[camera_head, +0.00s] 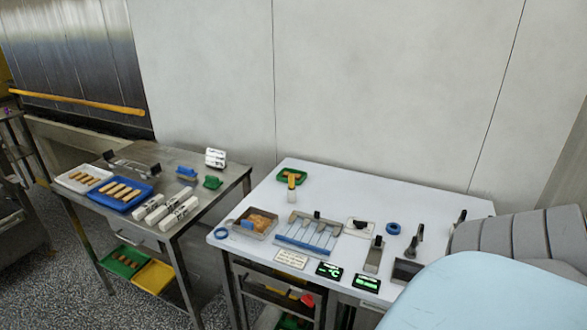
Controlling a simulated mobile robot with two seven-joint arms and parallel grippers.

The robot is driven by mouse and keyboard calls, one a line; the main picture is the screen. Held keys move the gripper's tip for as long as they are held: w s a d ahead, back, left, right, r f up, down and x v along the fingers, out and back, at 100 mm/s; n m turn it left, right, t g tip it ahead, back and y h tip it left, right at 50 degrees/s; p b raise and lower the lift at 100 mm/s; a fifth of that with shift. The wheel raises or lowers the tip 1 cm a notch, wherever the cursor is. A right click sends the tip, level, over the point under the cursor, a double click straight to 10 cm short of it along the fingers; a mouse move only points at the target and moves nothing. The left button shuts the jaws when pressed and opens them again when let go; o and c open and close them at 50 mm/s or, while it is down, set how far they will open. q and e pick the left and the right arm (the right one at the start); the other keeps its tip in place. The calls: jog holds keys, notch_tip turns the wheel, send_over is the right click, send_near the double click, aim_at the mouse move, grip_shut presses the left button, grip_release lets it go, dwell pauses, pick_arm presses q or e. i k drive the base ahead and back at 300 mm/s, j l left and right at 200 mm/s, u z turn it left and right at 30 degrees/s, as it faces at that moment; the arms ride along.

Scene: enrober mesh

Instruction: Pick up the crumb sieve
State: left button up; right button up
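I cannot tell for certain which item is the crumb sieve. On the white table (330,187), a shallow metal tray (268,235) with orange-brown contents and a blue piece in it stands at the front left. To its right is a wider metal holder (297,245) with a blue front strip and several slim pieces in it. Neither of my grippers shows, and nothing in view is being held.
A steel table (150,153) at left holds a blue tray (148,189) and a white tray (62,179) of bars. Black displays (329,270) line the white table's front. Its back middle is clear. A pale blue shape hides its front right corner.

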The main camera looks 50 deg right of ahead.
aim_at(256, 220)
jog(key=z, duration=1.4)
